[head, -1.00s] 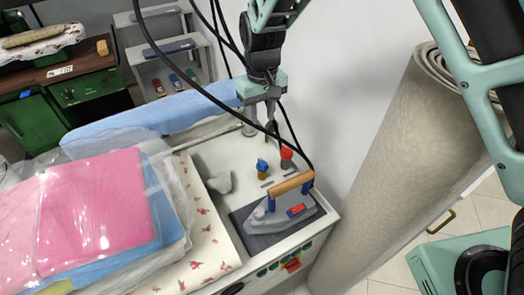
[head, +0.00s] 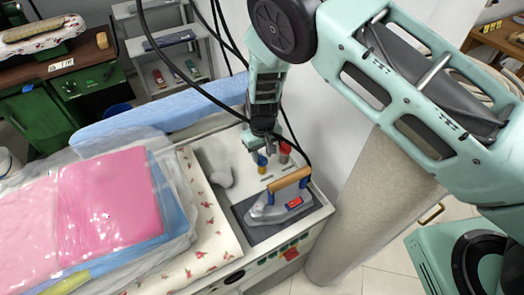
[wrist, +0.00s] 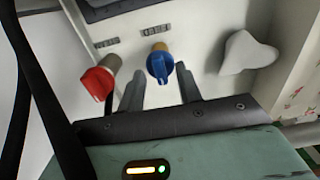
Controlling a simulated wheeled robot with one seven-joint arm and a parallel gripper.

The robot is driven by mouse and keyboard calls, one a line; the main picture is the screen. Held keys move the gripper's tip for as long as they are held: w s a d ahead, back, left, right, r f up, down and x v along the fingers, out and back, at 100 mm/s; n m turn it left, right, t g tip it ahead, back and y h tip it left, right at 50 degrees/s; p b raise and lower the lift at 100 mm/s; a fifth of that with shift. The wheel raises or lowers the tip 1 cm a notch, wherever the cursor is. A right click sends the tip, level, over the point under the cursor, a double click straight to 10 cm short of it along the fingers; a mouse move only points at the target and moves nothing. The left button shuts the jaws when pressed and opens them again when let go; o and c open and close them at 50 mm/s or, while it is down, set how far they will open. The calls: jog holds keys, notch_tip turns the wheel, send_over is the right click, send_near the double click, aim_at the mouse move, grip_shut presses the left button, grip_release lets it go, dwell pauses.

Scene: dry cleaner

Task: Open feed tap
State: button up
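Two taps stand on the white top of the ironing station. One has a blue handle (head: 261,160) on a brass stem, also in the wrist view (wrist: 160,66). The other has a red handle (head: 284,149), left of the blue one in the wrist view (wrist: 97,83). Small label plates lie beside both; I cannot read them, so which tap is the feed tap is unclear. My gripper (wrist: 160,86) is open, with its fingers either side of the blue handle's line. The fingertips are close to the blue handle; I cannot tell whether they touch it. In the head view my wrist partly hides them.
An iron (head: 280,205) with a wooden handle rests on a dark pad in front of the taps. A grey-white lump (wrist: 248,53) stands beside the blue tap. Wrapped pink laundry (head: 110,205) lies left. Black cables hang nearby; a beige roll (head: 375,205) stands right.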

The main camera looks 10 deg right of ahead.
jog(key=shift+f, duration=0.3)
grip_shut()
